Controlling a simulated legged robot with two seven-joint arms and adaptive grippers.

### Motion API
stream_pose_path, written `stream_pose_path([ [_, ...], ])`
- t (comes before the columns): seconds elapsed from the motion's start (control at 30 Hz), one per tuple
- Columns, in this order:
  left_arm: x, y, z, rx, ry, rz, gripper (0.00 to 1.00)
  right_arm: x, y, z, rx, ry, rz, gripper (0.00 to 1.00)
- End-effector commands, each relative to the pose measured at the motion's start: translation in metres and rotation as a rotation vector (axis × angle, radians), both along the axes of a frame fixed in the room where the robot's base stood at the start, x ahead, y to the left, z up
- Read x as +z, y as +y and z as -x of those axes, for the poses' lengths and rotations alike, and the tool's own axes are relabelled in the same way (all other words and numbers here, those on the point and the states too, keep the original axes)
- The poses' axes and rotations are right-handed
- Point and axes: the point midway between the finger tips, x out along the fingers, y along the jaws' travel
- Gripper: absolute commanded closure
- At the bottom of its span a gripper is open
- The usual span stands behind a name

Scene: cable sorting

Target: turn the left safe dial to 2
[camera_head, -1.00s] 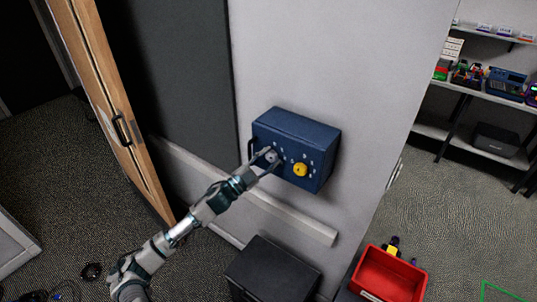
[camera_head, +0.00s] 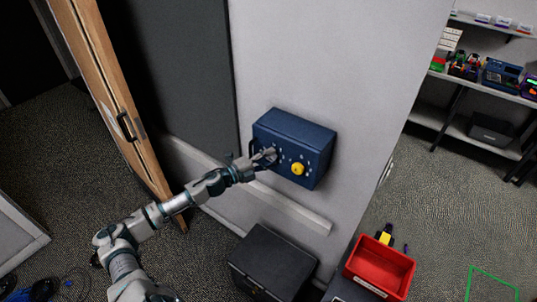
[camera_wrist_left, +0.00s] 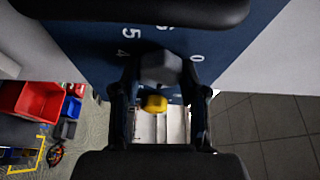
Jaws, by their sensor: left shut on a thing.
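The blue safe (camera_head: 304,136) is mounted on the grey wall. Its front carries a yellow dial (camera_head: 297,169) on the right and a grey left dial, which my left gripper (camera_head: 268,157) covers in the head view. In the left wrist view, the grey dial (camera_wrist_left: 160,68) sits between the fingers of my left gripper (camera_wrist_left: 160,85), which is shut on it. White digits 5, 4 and 0 show around it on the blue face (camera_wrist_left: 85,45). The yellow dial (camera_wrist_left: 155,103) shows beyond it. I cannot read the dial's pointer. My right gripper is not in view.
A black box (camera_head: 270,262) stands below the safe, and a red bin (camera_head: 380,268) is to its right. A wooden door (camera_head: 120,110) stands at the left. Shelves (camera_head: 480,90) with small items are at the back right.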

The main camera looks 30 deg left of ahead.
Motion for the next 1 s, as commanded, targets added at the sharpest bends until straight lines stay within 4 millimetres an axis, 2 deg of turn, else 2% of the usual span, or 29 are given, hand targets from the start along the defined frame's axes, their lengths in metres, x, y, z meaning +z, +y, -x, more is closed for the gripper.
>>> stream_pose_path([
  [0.2,-0.0046,0.0004,0.0002,0.003,0.004,-0.047,0.92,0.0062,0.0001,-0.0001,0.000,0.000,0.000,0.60],
  [0.63,-0.0059,0.0001,0.0005,0.002,0.005,-0.055,0.92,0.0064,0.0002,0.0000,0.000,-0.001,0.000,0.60],
  [0.67,-0.0059,0.0001,0.0005,0.002,0.005,-0.054,0.55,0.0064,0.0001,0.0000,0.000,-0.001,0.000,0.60],
  [0.73,-0.0057,0.0000,0.0004,0.002,0.005,-0.054,0.38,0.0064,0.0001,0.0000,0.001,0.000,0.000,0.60],
  [0.77,-0.0053,0.0000,0.0004,0.002,0.004,-0.054,0.33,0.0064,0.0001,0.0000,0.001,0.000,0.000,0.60],
  [1.0,-0.0020,-0.0004,0.0004,0.001,-0.001,-0.053,0.33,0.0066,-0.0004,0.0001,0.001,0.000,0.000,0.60],
])
